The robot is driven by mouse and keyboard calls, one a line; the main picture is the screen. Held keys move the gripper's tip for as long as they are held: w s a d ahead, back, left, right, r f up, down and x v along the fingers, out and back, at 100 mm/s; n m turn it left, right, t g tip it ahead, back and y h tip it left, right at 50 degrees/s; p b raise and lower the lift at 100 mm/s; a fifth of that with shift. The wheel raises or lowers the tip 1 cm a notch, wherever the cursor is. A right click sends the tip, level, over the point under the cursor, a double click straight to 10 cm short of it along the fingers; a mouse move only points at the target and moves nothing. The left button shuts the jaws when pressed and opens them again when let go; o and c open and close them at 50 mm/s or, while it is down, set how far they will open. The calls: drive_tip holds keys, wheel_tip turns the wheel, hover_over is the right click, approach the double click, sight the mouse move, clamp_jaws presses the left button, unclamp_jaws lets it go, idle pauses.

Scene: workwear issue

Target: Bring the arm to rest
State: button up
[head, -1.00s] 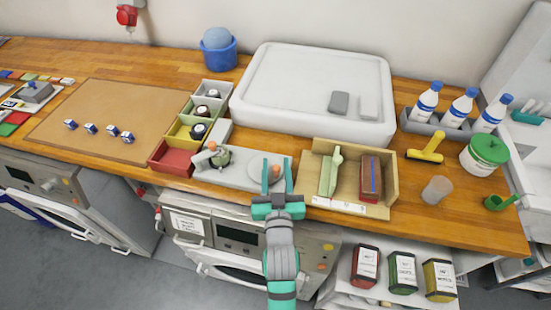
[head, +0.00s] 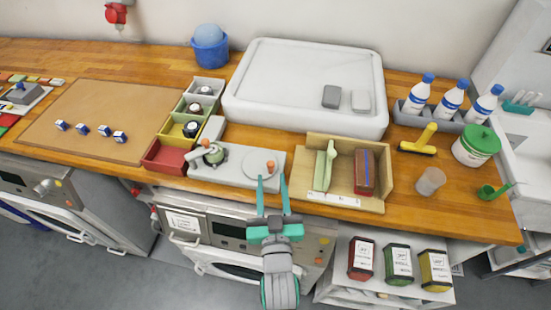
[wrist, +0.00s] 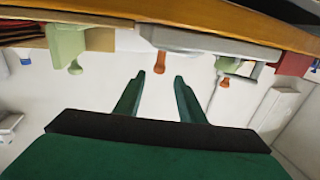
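My gripper (head: 273,196) is in front of the wooden counter's front edge, near the right end of a grey press-like device (head: 229,174). Its two teal fingers are apart with nothing between them. In the wrist view the open fingers (wrist: 161,92) point toward a pale wall, and the grey device (wrist: 205,40) hangs above them with its orange knob. My arm reaches up from the bottom of the head view and touches nothing that I can see.
A wooden box (head: 344,190) with a green and a dark red item stands right of my gripper. Coloured bins (head: 166,157) stand to the left. A white tray (head: 300,110) lies behind. A washing machine (head: 226,237) and a shelf with several tins (head: 401,262) are below.

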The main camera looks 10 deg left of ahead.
drive_tip(key=s+d+f+m+g+h, duration=0.1)
drive_tip(key=s+d+f, duration=0.2)
drive_tip(key=s+f, duration=0.3)
drive_tip(key=s+d+f+h, duration=0.2)
drive_tip(key=s+d+f, duration=0.15)
drive_tip(key=s, duration=0.45)
drive_tip(key=s+d+f+m+g+h, duration=0.1)
drive_tip(key=s, duration=1.2)
drive_tip(key=shift+s+f+m, duration=0.25)
drive_tip(key=shift+f+m, duration=0.05)
drive_tip(key=shift+m, duration=0.1)
drive_tip(key=shift+w+d, duration=0.1)
drive_tip(key=shift+w, duration=0.1)
drive_tip(key=shift+c, duration=0.4)
